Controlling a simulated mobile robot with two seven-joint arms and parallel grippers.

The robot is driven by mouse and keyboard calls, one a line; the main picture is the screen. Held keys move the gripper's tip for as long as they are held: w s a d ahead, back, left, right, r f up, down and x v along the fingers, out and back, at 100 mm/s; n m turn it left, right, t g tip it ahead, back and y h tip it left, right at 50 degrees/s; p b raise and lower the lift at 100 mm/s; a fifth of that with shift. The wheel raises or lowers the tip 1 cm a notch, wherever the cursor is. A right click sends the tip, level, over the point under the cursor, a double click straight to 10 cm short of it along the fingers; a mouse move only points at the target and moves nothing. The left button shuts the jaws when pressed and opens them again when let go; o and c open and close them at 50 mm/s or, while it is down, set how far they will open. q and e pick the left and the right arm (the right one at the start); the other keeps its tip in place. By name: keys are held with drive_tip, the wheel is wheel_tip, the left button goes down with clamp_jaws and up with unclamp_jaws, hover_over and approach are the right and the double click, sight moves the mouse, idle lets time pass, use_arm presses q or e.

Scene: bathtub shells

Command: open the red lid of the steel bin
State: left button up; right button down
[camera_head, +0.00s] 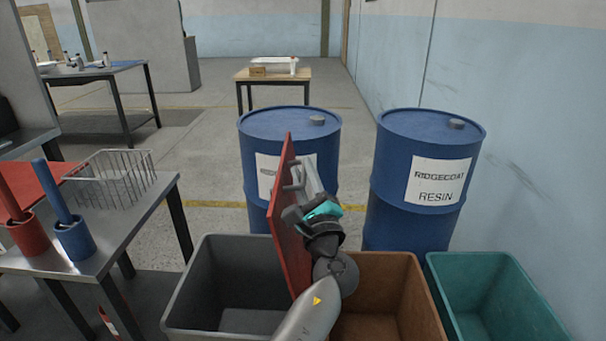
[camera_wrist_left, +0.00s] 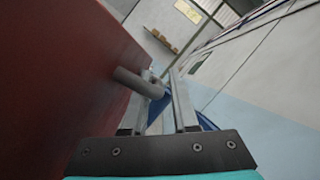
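The red lid (camera_head: 285,225) stands raised, nearly on edge, along the right side of the grey bin (camera_head: 225,285), whose mouth is uncovered. A grey handle (camera_head: 293,187) sticks out from the lid's right face. My left gripper (camera_head: 307,180) is at this handle, to the right of the lid. In the left wrist view the red lid (camera_wrist_left: 55,80) fills the left side. The handle (camera_wrist_left: 132,80) reaches across to the fingertips of my left gripper (camera_wrist_left: 160,82). A gap shows between the fingers, but whether they clamp the handle is unclear. My right gripper is out of view.
A brown bin (camera_head: 405,300) and a teal bin (camera_head: 490,300) stand to the right. Two blue drums (camera_head: 255,145) (camera_head: 400,150) stand close behind the bins. A steel table (camera_head: 140,210) with a wire basket (camera_head: 110,180) is at left.

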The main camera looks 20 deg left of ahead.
use_arm(q)
drive_tip(key=shift+f, duration=0.1)
